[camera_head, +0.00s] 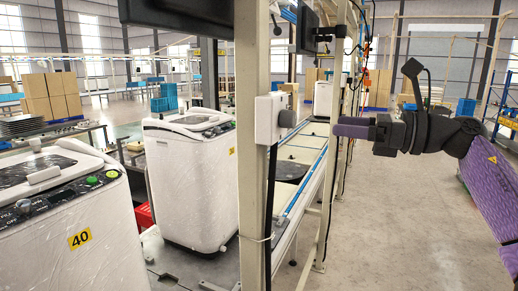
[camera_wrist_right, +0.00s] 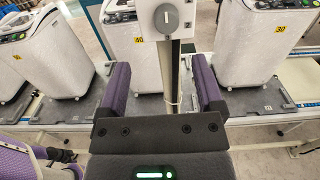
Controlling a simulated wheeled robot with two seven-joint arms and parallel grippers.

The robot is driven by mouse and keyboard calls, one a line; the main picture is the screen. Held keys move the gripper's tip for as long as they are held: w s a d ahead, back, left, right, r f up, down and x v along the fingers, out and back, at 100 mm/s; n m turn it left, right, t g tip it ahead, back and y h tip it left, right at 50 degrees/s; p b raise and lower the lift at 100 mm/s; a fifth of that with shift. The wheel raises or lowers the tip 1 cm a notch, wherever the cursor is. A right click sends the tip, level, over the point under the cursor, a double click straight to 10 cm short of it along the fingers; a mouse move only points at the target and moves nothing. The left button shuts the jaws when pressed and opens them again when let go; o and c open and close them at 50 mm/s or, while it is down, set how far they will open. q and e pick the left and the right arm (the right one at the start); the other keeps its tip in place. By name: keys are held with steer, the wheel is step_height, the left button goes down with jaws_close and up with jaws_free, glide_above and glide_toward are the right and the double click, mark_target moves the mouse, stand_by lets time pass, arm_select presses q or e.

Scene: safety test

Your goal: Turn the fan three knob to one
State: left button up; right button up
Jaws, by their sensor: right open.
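The round grey knob (camera_head: 287,118) is on the side of a small white box (camera_head: 266,119) fixed to an upright beige post. In the right wrist view the knob (camera_wrist_right: 167,18) faces me on its white box (camera_wrist_right: 186,22), above the fingers. A pale line runs upright on its face. My right gripper (camera_head: 351,127) has its purple fingers pointing at the post, to the right of the knob and apart from it. In the right wrist view the gripper (camera_wrist_right: 163,88) is open and empty, with the post seen between its fingers. My left gripper is not in view.
The beige post (camera_head: 253,200) stands beside the conveyor (camera_head: 300,185). White washer-like machines, one tagged 40 (camera_head: 70,215) and another (camera_head: 190,180), stand on the left. A dark monitor (camera_head: 307,30) hangs above. The floor (camera_head: 385,220) right of the post is clear.

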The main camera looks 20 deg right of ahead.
mark_target(295, 117)
steer(key=p+x, duration=0.2)
steer(key=x, duration=0.2)
steer(key=p+x, duration=0.3)
steer(key=x, duration=0.1)
steer(key=shift+w+d+r, duration=0.1)
steer(key=shift+w+r, duration=0.15)
steer(key=shift+w, duration=0.2)
steer(key=shift+w+f, duration=0.25)
steer(key=shift+w, duration=0.05)
jaws_close()
